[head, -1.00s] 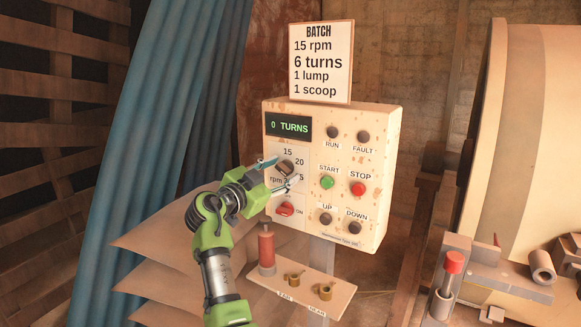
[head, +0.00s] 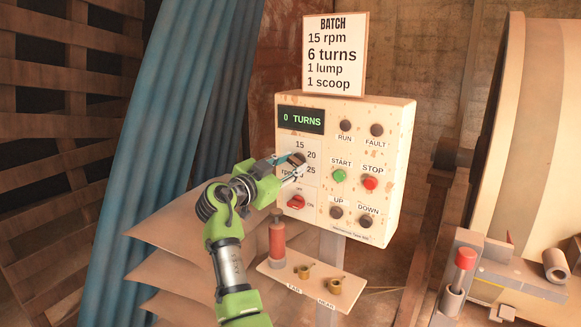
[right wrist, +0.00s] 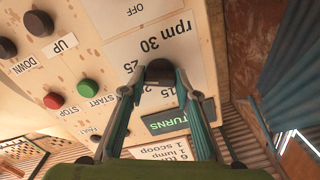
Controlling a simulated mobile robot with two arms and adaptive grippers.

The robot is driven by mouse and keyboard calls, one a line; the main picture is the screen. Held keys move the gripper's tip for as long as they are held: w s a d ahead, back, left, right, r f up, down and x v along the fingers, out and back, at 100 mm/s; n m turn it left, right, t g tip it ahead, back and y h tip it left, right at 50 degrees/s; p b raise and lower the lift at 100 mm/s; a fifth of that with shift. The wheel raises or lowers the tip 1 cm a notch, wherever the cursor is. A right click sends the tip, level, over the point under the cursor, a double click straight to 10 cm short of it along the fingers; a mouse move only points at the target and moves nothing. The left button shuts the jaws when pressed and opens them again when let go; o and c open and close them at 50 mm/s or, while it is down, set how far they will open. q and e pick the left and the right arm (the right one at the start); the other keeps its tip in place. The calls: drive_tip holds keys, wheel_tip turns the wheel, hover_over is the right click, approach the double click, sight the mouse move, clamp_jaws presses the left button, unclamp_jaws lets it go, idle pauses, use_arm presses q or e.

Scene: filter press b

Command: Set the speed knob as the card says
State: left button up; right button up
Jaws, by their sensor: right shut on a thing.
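The speed knob (head: 297,159) is a dark round knob on the white dial plate of the control box (head: 388,112). The dial shows 15, 20, 25 and rpm 30. My right gripper (head: 294,165) is shut on the knob, one finger on each side. In the right wrist view the knob (right wrist: 160,72) sits between the fingertips (right wrist: 160,80). I cannot tell which number its pointer faces. The card (head: 334,55) above the box reads BATCH, 15 rpm, 6 turns, 1 lump, 1 scoop. My left gripper is out of view.
The box has a display (head: 301,120) reading 0 TURNS, a green START button (head: 339,175), a red STOP button (head: 370,183) and a red switch (head: 296,202) below the dial. A shelf (head: 283,277) is underneath. A blue curtain (head: 160,160) hangs left.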

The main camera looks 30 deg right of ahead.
drive_tip(key=shift+r+n+b, duration=0.1)
drive_tip(key=shift+n+b, duration=0.3)
drive_tip(key=shift+n, duration=0.8)
drive_tip(key=n, duration=0.2)
drive_tip(key=shift+r+n, duration=0.1)
drive_tip(key=shift+n, duration=0.3)
drive_tip(key=n, duration=0.2)
drive_tip(key=shift+r+n, duration=0.1)
drive_tip(key=shift+n, duration=0.2)
drive_tip(key=n+p, duration=0.1)
drive_tip(key=n, duration=0.1)
drive_tip(key=shift+n, duration=0.4)
drive_tip(key=n+p, duration=0.3)
drive_tip(key=n, duration=0.2)
drive_tip(key=shift+r, duration=0.2)
drive_tip(key=n+p, duration=0.2)
drive_tip(key=n, duration=0.2)
drive_tip(key=shift+p, duration=0.3)
drive_tip(key=shift+f+n+p, duration=0.1)
drive_tip(key=shift+n+p, duration=1.15)
drive_tip(key=shift+n, duration=0.35)
